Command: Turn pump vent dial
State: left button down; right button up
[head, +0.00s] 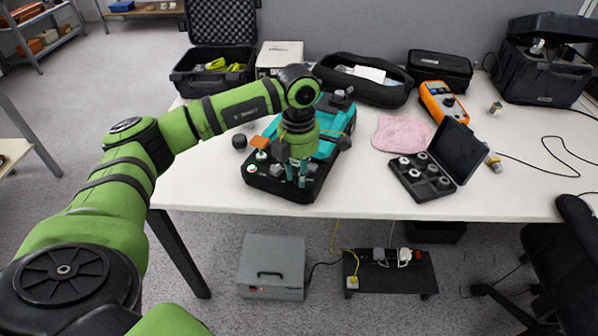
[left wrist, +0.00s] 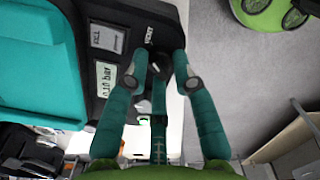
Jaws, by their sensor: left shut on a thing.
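The pump (head: 262,178) is a teal and black unit near the table's front edge. In the left wrist view its teal cover (left wrist: 35,60) and black panel show at the left. A small black vent dial (left wrist: 158,63) is at the panel's edge, beside a white label that seems to read VENT. My left gripper (head: 296,184) points down over the pump's front. In the left wrist view its teal fingers (left wrist: 160,78) are closed around the dial. In the head view the fingers hide the dial. My right gripper is not in view.
A small display (left wrist: 105,79) on the panel seems to read 0.10 bar. An orange-topped part (head: 260,143) stands close left of my gripper. To the right lie a pink cloth (head: 402,134), an open black case (head: 457,150) and an orange meter (head: 442,101). The front right tabletop is clear.

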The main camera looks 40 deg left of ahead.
aim_at(297, 176)
pick_arm(q)
jog(key=shift+s+f, duration=0.25)
jog(key=shift+s, duration=0.05)
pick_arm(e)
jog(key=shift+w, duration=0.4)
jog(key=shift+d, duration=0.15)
pick_arm(q)
jog(key=c, duration=1)
grip_release()
jog(key=shift+c, duration=0.2)
jog(key=shift+w+r, duration=0.1)
jog(key=shift+r, duration=0.2)
notch_tip(297, 176, up, 12)
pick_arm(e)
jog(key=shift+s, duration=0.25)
pick_arm(q)
jog(key=shift+f, duration=0.15)
